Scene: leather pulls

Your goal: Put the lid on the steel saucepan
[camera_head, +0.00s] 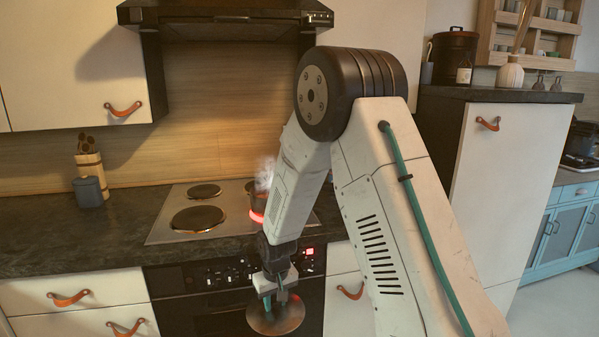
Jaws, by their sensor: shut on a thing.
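My gripper (276,294) is shut on the lid (291,318), a round, brownish metal disc at the bottom of the picture. It holds the lid in front of the oven, below the counter's front edge. My arm hides the right part of the pan. The gripper and lid are lower in the picture than the pan and apart from it.
The hob (160,230) has two bare dark burners on its left side. A grey canister (88,191) and a utensil holder (90,165) stand on the dark counter (60,242) at left. A range hood (225,14) hangs above. A tall cabinet (510,155) stands at right.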

